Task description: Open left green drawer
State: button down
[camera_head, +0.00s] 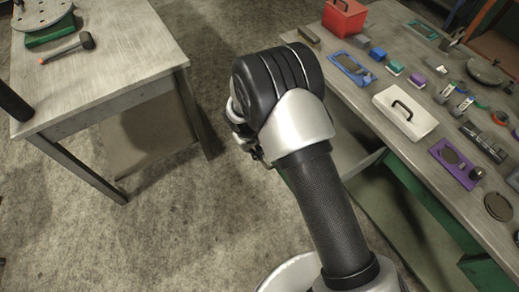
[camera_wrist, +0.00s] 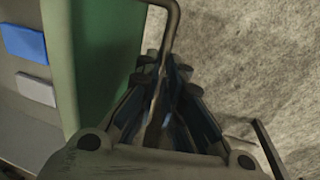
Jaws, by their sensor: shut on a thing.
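The green drawer front (camera_wrist: 105,60) fills the left-centre of the wrist view, with its thin metal handle (camera_wrist: 170,22) standing out on the right. My gripper (camera_wrist: 162,68) is shut around the handle bar, which runs down between the dark fingers. In the head view my gripper (camera_head: 252,150) is mostly hidden by my wrist, left of the workbench. A pale drawer-like surface (camera_head: 352,150) sticks out from under the bench edge towards my arm, so the left drawer looks pulled out. My arm covers most of its front.
The workbench (camera_head: 345,95) on the right carries a red box (camera_head: 344,18), a white case (camera_head: 404,110) and several small tools. A metal table (camera_head: 120,50) with a hammer (camera_head: 68,47) stands at the left. Bare concrete floor (camera_head: 185,220) lies between them.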

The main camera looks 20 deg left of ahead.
jog(key=shift+s+f, duration=0.1)
jog(key=shift+s, duration=0.05)
jog(key=c, duration=1.7)
grip_release()
jog(key=r, duration=0.4)
jog(key=s+a+r, duration=0.1)
jog(key=r, duration=0.7)
jog(key=shift+s+a, duration=0.3)
jog(key=shift+f, duration=0.1)
